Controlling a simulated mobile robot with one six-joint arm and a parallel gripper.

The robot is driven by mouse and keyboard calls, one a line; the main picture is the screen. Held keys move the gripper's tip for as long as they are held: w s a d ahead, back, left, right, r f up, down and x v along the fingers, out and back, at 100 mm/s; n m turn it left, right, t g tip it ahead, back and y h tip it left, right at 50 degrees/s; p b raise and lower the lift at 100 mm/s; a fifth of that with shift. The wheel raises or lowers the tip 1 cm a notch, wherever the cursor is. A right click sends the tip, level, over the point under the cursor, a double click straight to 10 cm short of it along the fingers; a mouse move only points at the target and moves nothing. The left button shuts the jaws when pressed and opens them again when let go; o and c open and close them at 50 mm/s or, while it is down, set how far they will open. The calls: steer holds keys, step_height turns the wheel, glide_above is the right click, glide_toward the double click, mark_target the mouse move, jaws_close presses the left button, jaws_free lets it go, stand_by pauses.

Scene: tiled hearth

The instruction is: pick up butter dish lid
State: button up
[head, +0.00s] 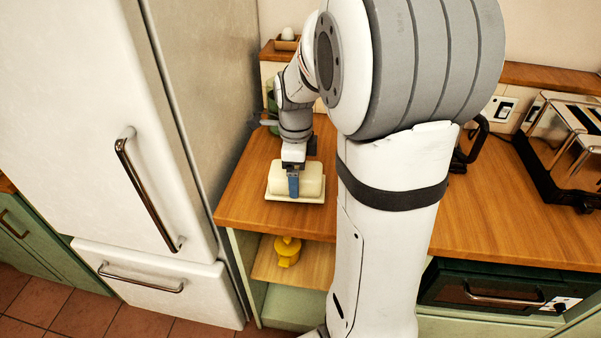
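The butter dish lid (313,178) is a cream, rounded block in the head view, on the wooden counter left of my arm's large white link. It sits on a pale flat dish base (312,199) whose rim shows around it. My gripper (293,186) points down at the lid, left of its middle. One blue finger shows against the lid's near side. The other finger is hidden, so I cannot tell whether the gripper is open or closed on the lid.
A white fridge (80,90) stands close on the left. A chrome toaster (568,150) is at the far right of the counter (490,205). A yellow object (287,251) sits on the shelf below. Bare counter lies left of the dish.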

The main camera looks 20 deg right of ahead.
steer(key=c, duration=1)
